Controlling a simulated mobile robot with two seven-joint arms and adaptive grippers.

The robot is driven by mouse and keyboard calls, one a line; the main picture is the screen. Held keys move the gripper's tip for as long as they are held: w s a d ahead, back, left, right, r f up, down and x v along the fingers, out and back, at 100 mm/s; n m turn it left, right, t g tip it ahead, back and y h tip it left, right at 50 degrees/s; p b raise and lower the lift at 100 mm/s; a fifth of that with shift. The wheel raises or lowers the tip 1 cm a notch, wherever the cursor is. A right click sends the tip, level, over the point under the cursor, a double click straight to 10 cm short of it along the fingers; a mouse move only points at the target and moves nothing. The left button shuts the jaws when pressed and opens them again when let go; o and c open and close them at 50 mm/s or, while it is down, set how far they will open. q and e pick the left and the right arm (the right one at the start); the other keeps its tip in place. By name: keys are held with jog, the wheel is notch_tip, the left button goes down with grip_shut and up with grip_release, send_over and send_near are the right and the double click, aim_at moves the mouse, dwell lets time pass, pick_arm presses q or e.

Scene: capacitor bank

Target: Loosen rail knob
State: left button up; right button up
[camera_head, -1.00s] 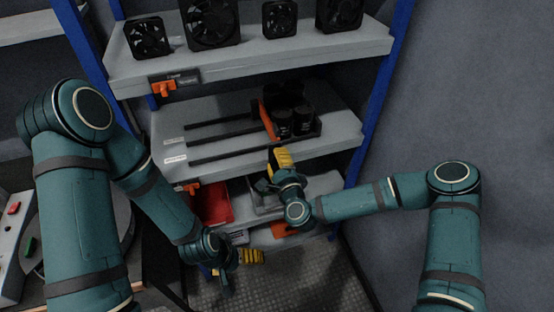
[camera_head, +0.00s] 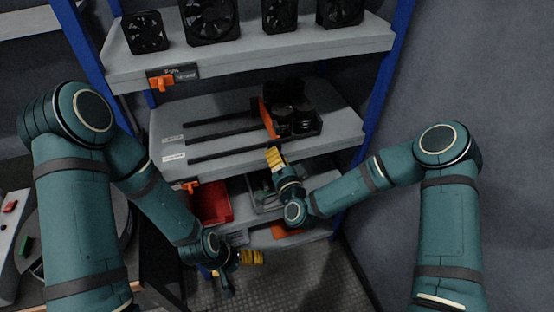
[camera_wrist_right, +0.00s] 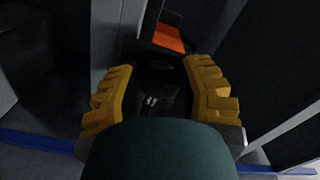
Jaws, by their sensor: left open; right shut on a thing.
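My right gripper (camera_head: 274,156) is at the shelf's front edge, just below the divider. In the right wrist view, its yellow fingers are around a dark thing (camera_wrist_right: 158,95) with small white marks, which appears to be the rail knob. An orange piece (camera_wrist_right: 170,38) shows beyond it. The knob is hidden in the head view. My left gripper (camera_head: 242,270) is open and empty, low in front of the rack.
Black fans (camera_head: 211,22) stand on the upper shelf (camera_head: 265,50). The lower shelf holds a red bin (camera_head: 212,204) and a grey wire-like basket (camera_head: 262,195). Orange clips (camera_head: 162,83) sit on the shelf fronts. Blue posts (camera_head: 388,75) bound the rack; open floor (camera_head: 290,282) lies below.

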jog(key=shift+r+n, duration=0.1)
jog(key=shift+n, duration=0.4)
jog(key=o, duration=1.2)
jog(key=v, duration=1.2)
